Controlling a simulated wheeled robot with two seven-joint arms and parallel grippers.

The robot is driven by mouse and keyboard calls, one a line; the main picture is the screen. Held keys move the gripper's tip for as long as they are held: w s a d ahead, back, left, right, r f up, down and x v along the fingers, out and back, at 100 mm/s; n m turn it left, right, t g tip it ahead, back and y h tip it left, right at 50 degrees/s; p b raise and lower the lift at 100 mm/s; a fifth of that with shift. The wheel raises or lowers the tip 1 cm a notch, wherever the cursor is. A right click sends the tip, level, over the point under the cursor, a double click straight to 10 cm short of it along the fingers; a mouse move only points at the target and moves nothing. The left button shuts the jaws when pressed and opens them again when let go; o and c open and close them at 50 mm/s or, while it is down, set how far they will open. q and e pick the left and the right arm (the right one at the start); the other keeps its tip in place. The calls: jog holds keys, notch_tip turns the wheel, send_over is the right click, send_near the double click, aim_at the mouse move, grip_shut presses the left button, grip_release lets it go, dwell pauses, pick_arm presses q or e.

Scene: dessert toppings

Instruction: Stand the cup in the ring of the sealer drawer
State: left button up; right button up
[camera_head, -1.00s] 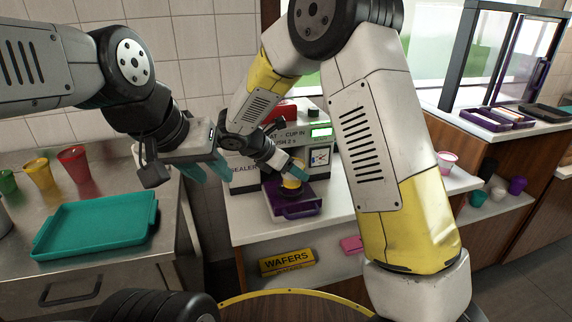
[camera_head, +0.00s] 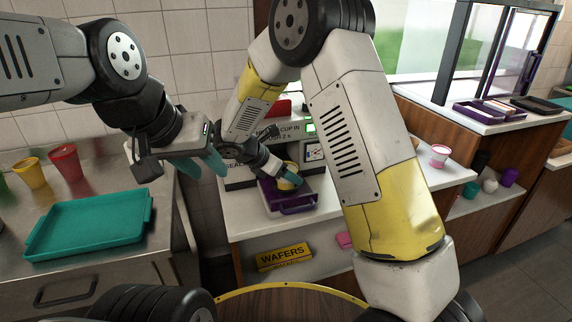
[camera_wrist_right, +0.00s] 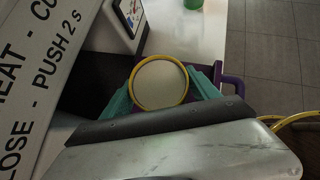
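The yellow cup (camera_head: 288,182) is between the teal fingers of my right gripper (camera_wrist_right: 163,95), which is shut on it. In the right wrist view the cup's round yellow rim (camera_wrist_right: 137,99) surrounds a pale inside. The cup is upright, or nearly so, over the purple sealer drawer (camera_head: 298,207), which is pulled out of the white sealer (camera_head: 240,172). The ring is hidden beneath the cup and fingers, so I cannot tell whether the cup is seated in it. My left gripper (camera_head: 202,168) is open and empty, left of the sealer, fingers apart.
A teal tray (camera_head: 90,222) lies on the left steel counter, with a yellow cup (camera_head: 30,172) and a red cup (camera_head: 66,161) behind it. A pink-and-white cup (camera_head: 439,156) stands on the counter right of my right arm. A yellow wafers box (camera_head: 284,257) is on the shelf below.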

jog(key=shift+o, duration=1.1)
jog(key=shift+r, duration=0.15)
jog(key=v, duration=1.2)
jog(key=s+d+r+m+g+y, duration=0.1)
jog(key=s+d+r+m+y, duration=0.15)
jog(key=s+d+m, duration=0.35)
jog(key=s+d+r+m+g+y, duration=0.1)
jog(key=d+r+m+g, duration=0.1)
jog(key=d+r+m, duration=0.35)
jog(key=s+d+r+m+t+y, duration=0.2)
jog(key=s+d+m+y, duration=0.3)
jog(key=s+d+m, duration=0.4)
jog(key=s+m+t, duration=0.1)
jog(key=s+m, duration=0.4)
jog(key=shift+r, duration=0.4)
jog(key=shift+y, duration=0.25)
